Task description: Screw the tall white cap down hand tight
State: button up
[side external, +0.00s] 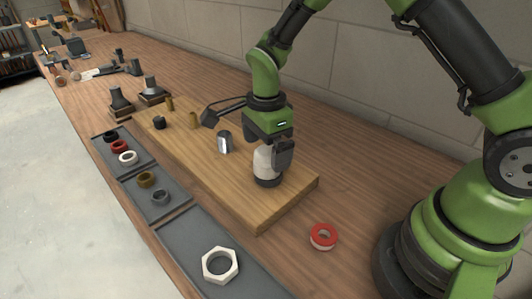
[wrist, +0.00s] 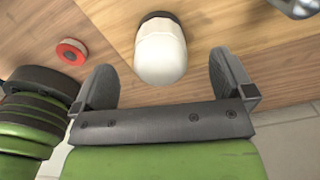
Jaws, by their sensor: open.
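The tall white cap (side external: 264,161) stands upright on a dark round base (side external: 266,182) near the front right end of the wooden board (side external: 292,197). In the wrist view the white cap (wrist: 161,52) shows in the upper middle, with the dark base (wrist: 160,15) beyond it. My gripper (side external: 275,155) points down over the cap. In the wrist view my gripper (wrist: 163,83) is open, with one finger to each side of the cap and clear space between. One finger hides part of the cap in the side view.
A metal cylinder (side external: 224,142) stands on the board behind the cap. A red and white tape roll (side external: 323,237) lies on the bench to the right. Grey trays along the front edge hold several rings and a large white nut (side external: 220,265). A stone wall runs behind.

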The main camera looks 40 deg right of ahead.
jog(key=shift+r, duration=0.85)
jog(key=shift+c, duration=0.2)
